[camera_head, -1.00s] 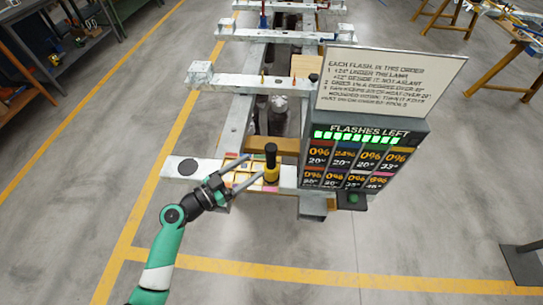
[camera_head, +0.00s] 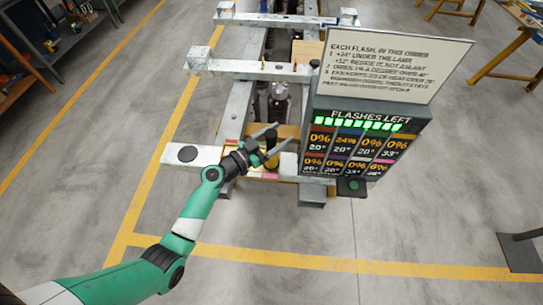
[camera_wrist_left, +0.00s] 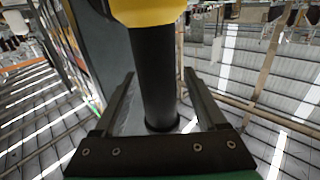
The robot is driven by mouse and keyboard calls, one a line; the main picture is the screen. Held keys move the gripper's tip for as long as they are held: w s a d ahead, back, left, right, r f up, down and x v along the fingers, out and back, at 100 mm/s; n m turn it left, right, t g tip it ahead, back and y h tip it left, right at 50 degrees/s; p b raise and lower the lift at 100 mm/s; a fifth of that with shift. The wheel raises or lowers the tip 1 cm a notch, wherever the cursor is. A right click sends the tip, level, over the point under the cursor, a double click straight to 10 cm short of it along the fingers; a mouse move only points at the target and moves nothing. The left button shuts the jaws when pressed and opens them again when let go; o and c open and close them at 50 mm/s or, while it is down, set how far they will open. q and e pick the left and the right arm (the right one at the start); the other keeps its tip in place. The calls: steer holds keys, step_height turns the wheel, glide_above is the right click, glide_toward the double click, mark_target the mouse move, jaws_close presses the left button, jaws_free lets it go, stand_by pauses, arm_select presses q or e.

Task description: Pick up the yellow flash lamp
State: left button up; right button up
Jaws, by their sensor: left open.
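The yellow flash lamp (camera_head: 271,160) stands upright on the pale bench at the foot of the display, with a yellow lower part and a black handle on top. My left gripper (camera_head: 286,134) reaches it from the left, with its fingers open on either side of the black handle. In the left wrist view the black handle (camera_wrist_left: 154,75) runs between the two open fingers (camera_wrist_left: 157,75), with gaps on both sides, and the yellow part (camera_wrist_left: 148,10) is at the top edge. My right gripper is not in view.
A display box (camera_head: 365,145) with coloured readouts and a text board (camera_head: 395,62) stands close to the right of the lamp. A small card grid (camera_head: 229,155) lies left of the lamp, and a black disc (camera_head: 187,154) farther left. A green button (camera_head: 352,185) sits below the display.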

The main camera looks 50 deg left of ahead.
arm_select(q)
steer(key=shift+w, duration=0.25)
steer(key=shift+s, duration=0.1)
jaws_close()
stand_by(1.1)
steer(key=shift+r, duration=0.1)
